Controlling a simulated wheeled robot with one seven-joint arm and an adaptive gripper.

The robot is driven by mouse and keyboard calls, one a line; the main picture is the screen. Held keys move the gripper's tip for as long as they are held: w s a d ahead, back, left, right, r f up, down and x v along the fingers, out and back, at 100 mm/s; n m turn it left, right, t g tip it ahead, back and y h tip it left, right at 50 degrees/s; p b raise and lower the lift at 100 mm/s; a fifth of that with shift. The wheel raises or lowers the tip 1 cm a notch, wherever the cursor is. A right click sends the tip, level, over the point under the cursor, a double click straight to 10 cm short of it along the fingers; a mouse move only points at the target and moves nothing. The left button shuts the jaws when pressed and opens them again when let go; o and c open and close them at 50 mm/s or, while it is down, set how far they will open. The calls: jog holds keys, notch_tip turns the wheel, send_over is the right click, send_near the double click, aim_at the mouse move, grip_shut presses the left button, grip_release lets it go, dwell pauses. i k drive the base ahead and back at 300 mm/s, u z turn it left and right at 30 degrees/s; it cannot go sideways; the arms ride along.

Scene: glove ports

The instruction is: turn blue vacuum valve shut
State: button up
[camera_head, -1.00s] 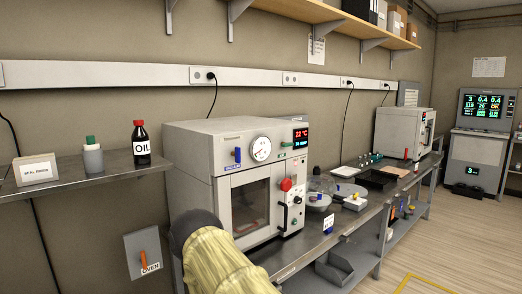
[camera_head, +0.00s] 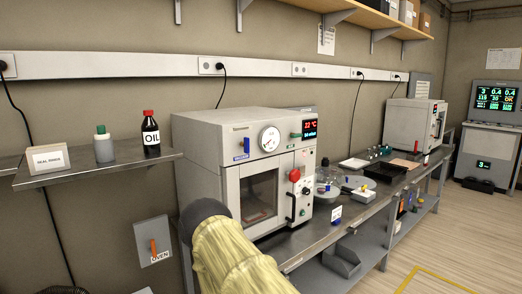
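The blue vacuum valve (camera_head: 246,144) is a small upright blue handle on the upper left of the oven's front, with a small blue label below it. The vacuum oven (camera_head: 212,150) is a pale grey box on the steel bench, with a round gauge (camera_head: 269,138) right of the blue valve and a green handle (camera_head: 295,135) further right. My arm, in a yellowish sleeve, rises from the bottom in front of the oven's lower left. Its dark rounded part is below and left of the blue valve, apart from it. My gripper's fingers do not show.
A red knob (camera_head: 294,175) and a black door handle (camera_head: 290,205) are on the oven's right side. A wall shelf (camera_head: 110,168) at left holds an oil bottle (camera_head: 150,134). An orange lever (camera_head: 153,246) marked OVEN is below it. Glassware and trays stand right on the bench.

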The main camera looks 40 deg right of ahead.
aim_at(246, 145)
jog(key=z, duration=0.05)
jog(key=k, duration=0.45)
jog(key=z, duration=0.5)
jog(key=i, duration=0.95)
jog(key=z, duration=0.5)
